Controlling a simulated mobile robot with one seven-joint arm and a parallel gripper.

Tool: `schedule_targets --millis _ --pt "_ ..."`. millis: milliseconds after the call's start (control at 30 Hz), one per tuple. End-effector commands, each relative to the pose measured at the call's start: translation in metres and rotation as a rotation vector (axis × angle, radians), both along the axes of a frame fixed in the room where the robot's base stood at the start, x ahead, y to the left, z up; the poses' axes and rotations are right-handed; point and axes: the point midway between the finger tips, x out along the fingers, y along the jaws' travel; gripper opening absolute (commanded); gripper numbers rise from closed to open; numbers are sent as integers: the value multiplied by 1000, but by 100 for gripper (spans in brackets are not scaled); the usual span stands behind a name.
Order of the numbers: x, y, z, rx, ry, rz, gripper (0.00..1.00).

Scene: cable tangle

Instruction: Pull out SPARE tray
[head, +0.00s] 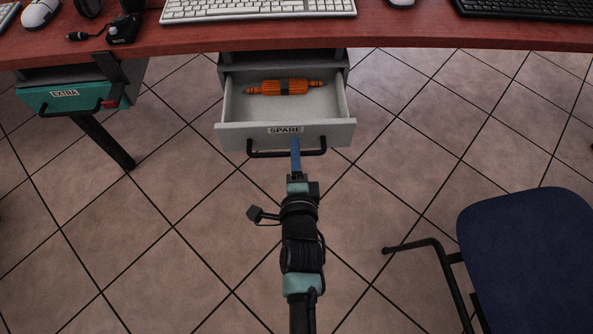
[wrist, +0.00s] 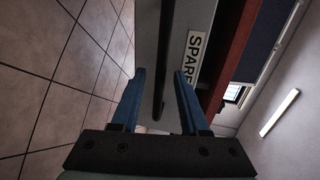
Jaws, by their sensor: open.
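The grey SPARE tray (head: 232,137) is slid out from under the desk, with its inside showing from above. Its front carries the SPARE label (head: 285,130) and a black bar handle (head: 262,154). An orange cylindrical thing (head: 265,88) with a dark middle band lies in the back of the tray. My gripper (head: 295,150) is at the right part of the handle. In the wrist view its blue fingers (wrist: 158,90) are apart, with the black handle (wrist: 166,50) running between them and visible gaps at the sides. The SPARE label also shows there (wrist: 194,55).
A teal tray (head: 85,101) with a black handle hangs under the desk at the left. The red desk top (head: 420,35) holds keyboards and mice. A dark blue chair (head: 535,250) stands at the right front. Tiled floor is clear around my arm.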

Motion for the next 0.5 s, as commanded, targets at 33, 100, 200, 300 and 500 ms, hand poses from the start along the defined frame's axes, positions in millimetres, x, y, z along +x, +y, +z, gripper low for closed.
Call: schedule_targets --millis 33,100,200,300,500 --pt "-7 0 2 0 3 0 45" --pt "-17 0 5 -1 3 0 45" --pt "-36 0 8 -1 5 0 45" --pt "-57 0 12 -1 5 0 45" --pt "-92 0 20 -1 4 1 45"
